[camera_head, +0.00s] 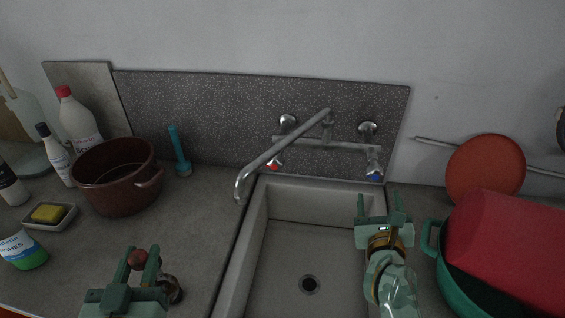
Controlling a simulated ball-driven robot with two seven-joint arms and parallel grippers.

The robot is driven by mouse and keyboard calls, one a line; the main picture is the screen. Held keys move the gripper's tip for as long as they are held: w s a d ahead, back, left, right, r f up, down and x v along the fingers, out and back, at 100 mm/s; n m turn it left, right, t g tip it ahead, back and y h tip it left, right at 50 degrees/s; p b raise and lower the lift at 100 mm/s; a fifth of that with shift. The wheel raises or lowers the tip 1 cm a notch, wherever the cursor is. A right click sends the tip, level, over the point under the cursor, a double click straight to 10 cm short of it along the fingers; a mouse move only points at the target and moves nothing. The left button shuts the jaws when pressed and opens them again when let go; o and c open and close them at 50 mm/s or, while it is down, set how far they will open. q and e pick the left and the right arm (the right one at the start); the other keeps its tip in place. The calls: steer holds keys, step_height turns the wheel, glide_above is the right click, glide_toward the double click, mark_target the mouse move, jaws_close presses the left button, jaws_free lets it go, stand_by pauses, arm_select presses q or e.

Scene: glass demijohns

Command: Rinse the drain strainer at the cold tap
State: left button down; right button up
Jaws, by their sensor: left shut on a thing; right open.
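I cannot tell whether this is the drain strainer; no other strainer is clearly visible. My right gripper (380,205) is open and empty over the right side of the sink (290,245), in front of the cold tap handle (375,168) with its blue mark and apart from it. The metal spout (270,153) is swung left, its mouth near the sink's left rim. No water shows. The drain hole (310,284) is dark.
A brown pot (115,180), a blue-green brush (178,150), bottles (78,120) and a sponge dish (50,217) stand at the left. The red-marked hot handle (276,163) is left of the cold one. A green pot (455,270) with a red thing (510,245) crowds the right.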

mark_target(375, 177)
steer(key=x, duration=0.9)
steer(key=shift+w, duration=0.35)
